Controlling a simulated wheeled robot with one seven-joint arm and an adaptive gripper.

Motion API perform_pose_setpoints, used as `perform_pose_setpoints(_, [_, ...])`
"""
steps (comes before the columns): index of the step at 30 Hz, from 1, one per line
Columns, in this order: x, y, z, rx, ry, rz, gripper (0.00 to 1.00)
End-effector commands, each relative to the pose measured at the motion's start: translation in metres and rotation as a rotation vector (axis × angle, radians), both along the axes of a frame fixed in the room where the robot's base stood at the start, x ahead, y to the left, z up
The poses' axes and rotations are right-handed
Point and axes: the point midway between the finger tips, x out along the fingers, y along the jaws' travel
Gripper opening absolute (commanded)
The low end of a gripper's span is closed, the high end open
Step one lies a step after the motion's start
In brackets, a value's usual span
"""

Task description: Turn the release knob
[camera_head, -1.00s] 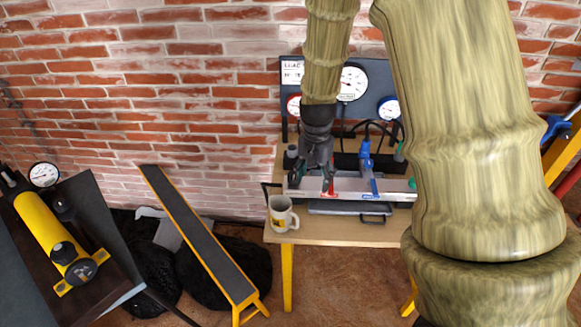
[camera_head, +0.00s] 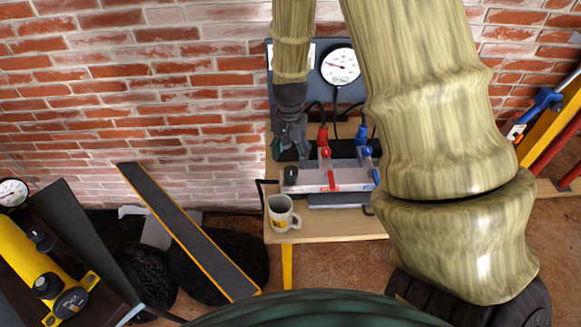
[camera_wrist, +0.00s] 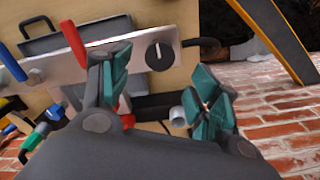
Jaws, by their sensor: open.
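The release knob is probably the round black knob with a white line (camera_wrist: 160,56) at one end of the pale metal block. In the head view the black knob (camera_head: 291,175) sits at the left end of the silver block (camera_head: 314,180). My gripper (camera_wrist: 163,90) is open, its two teal fingers apart, with the knob showing between and beyond them in the wrist view. Nothing is held. In the head view my gripper (camera_head: 291,136) is above and behind the knob's end of the block. I cannot tell the exact gap.
A red lever (camera_wrist: 74,38) and a blue lever (camera_wrist: 13,62) stand on the block beside the knob. A mug (camera_head: 281,213) stands at the bench's front left corner. A gauge panel (camera_head: 360,91) is behind. A narrow ramp-like board (camera_head: 185,229) stands left.

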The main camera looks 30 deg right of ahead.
Motion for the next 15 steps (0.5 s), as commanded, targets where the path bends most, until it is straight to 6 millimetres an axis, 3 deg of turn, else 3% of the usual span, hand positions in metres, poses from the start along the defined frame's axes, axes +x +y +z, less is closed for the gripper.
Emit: perform_pose_setpoints(15, [-0.002, -0.001, -0.057, 0.000, 0.001, -0.002, 0.62])
